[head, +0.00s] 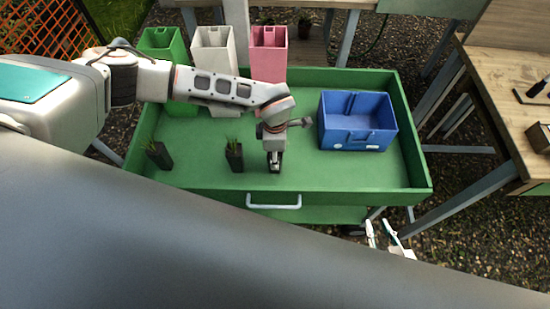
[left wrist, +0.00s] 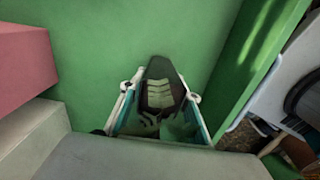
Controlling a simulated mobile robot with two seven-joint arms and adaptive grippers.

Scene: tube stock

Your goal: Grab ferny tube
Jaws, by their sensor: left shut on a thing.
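My left gripper (head: 275,168) is low over the green tray, with its arm reaching in from the left. In the left wrist view, its fingers (left wrist: 158,112) are closed around a dark tube (left wrist: 158,68) with pale, ribbed fern-like leaves, which I take for the ferny tube. In the head view that tube is mostly hidden by the gripper; I cannot tell whether it touches the tray. Two other dark tubes with grassy green tops, one at the left (head: 159,156) and one nearer the gripper (head: 234,158), stand in the tray. My right gripper (head: 385,238) is empty, fingers apart, outside the tray's front edge.
The green tray (head: 330,182) has raised walls and a front handle (head: 273,202). A blue crate (head: 357,135) stands in its right part. Green (head: 163,44), white (head: 214,50) and pink (head: 268,52) bins stand along the back. A wooden bench (head: 510,100) is at the right.

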